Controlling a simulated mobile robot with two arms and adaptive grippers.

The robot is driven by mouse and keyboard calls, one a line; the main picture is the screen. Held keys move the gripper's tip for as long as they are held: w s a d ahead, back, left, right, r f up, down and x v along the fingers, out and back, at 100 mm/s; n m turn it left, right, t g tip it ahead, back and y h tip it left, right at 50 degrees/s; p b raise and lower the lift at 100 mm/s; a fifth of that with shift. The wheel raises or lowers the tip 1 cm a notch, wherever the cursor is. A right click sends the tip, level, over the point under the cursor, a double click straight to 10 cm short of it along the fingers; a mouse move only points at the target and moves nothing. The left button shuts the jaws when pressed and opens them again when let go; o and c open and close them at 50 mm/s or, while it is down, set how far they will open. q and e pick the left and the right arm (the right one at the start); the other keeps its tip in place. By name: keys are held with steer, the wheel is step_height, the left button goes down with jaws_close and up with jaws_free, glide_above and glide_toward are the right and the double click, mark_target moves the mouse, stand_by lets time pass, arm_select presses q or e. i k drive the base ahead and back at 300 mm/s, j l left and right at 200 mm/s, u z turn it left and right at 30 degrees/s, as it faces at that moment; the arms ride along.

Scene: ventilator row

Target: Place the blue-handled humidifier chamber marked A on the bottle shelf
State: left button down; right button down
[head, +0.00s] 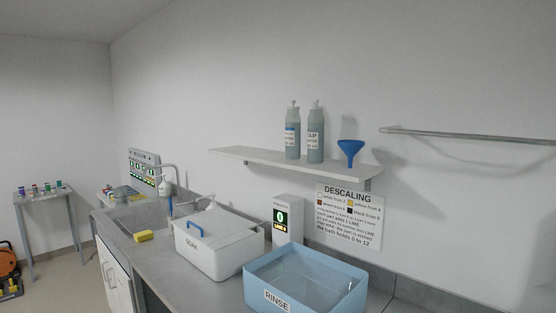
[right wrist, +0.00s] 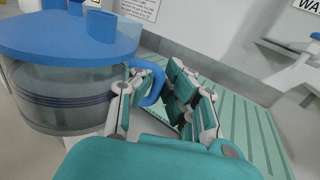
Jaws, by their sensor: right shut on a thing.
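The humidifier chamber (right wrist: 60,95) fills the left of the right wrist view, a clear cylinder with a blue lid and dark bands around its wall. My right gripper (right wrist: 152,98) is shut on its blue loop handle (right wrist: 153,80) at the lid's side. No letter A shows on the part I see. The bottle shelf (head: 240,154) is on the wall in the head view. Two grey bottles (head: 292,141) and a blue funnel (head: 350,150) stand on it, with bare board left of the bottles. Neither gripper shows in the head view.
Below the shelf, the counter holds a white SOAK box (head: 215,257) with a lid, a blue RINSE basin (head: 270,278) and a display unit (head: 288,218). A metal rail (head: 470,136) is right of the shelf. A green ribbed surface (right wrist: 245,130) lies beyond my right gripper.

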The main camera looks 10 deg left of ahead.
mark_target(256, 152)
steer(key=i+j, duration=0.15)
steer(key=j, duration=0.35)
steer(key=i+j+z, duration=0.1)
steer(key=j, duration=0.35)
steer(key=i+j, duration=0.15)
steer(key=j, duration=0.35)
steer(key=i+j+z, duration=0.1)
steer(key=j, duration=0.4)
steer(key=i+j, duration=0.15)
steer(key=j, duration=0.35)
steer(key=i+j, duration=0.25)
steer(key=i+j+z, duration=0.15)
steer(key=j, duration=0.3)
steer(key=i+j, duration=0.3)
steer(key=i+j+z, duration=0.1)
steer(key=j, duration=0.4)
steer(key=i+j+z, duration=0.1)
steer(key=i+j, duration=0.2)
steer(key=j, duration=0.1)
